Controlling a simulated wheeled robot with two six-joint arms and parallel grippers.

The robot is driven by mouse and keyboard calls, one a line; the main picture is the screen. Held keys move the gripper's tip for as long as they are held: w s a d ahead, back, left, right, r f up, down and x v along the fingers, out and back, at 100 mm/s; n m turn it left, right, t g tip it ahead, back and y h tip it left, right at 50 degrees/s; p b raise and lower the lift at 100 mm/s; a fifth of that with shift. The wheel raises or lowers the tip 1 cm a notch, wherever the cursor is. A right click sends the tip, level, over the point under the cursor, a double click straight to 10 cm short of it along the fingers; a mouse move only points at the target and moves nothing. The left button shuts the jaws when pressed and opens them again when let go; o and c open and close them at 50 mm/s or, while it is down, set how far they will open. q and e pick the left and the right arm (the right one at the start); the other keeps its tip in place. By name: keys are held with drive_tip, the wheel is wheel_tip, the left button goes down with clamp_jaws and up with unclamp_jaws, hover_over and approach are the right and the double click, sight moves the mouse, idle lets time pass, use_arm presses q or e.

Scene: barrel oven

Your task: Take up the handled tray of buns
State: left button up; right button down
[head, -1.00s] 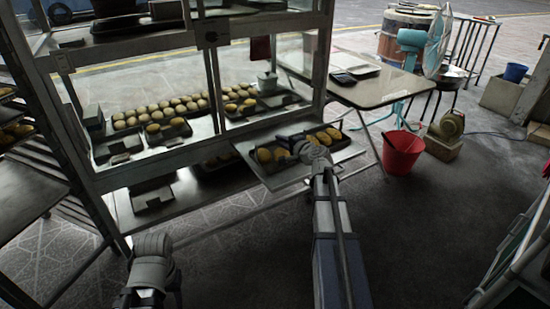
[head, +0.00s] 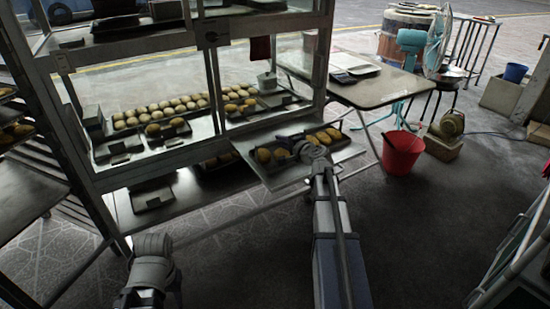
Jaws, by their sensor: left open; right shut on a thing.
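A dark tray (head: 270,167) holds several golden buns (head: 264,155) on the low metal shelf (head: 346,152) jutting from the display cabinet's right end. My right gripper (head: 290,141) is over the middle of this tray, between its left and right buns, and is shut on the tray's handle. The gripper and wrist hide the handle and some buns. The tray appears to rest flat on the shelf; any small gap beneath cannot be told. My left gripper (head: 150,246) is low at the left front, in front of the cabinet, open and apart from the tray. Its fingertips are hardly visible.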

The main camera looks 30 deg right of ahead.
drive_tip(key=shift+r, duration=0.1)
drive_tip(key=shift+r+p, duration=1.05)
drive_tip(key=shift+p, duration=0.1)
